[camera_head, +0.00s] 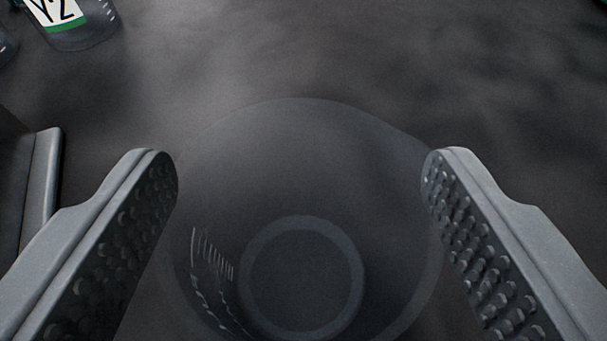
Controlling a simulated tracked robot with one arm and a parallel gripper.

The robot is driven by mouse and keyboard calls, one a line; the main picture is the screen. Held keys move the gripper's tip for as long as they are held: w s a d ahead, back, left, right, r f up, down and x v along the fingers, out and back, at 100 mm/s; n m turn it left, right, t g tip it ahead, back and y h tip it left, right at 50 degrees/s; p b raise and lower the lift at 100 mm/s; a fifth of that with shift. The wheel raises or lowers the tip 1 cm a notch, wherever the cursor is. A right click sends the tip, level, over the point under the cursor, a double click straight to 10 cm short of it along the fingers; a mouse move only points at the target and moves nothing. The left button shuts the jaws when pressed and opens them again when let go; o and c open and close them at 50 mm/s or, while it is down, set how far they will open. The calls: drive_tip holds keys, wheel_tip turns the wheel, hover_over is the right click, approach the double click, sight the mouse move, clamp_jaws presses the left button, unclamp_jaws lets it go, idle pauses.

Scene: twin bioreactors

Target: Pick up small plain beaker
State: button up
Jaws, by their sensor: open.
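A small plain clear beaker (395,215) is in the lower middle of the head camera view, seen from above. Its round rim, ring-shaped base and white graduation marks on its left side show. My gripper (300,165) is open, with one studded finger on the left of the beaker and one on the right. The beaker lies between the fingers in the picture. I see no clear contact with either finger, and I cannot tell how far down the fingers reach along its wall.
A labelled clear container (75,32) with a white and green tag stands at the top left, and part of another shows at the left edge. A grey block-like part (40,185) is at the left edge. The dark surface (300,60) beyond the beaker is clear.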

drive_tip(key=c, duration=1.1)
drive_tip(key=shift+r, duration=0.15)
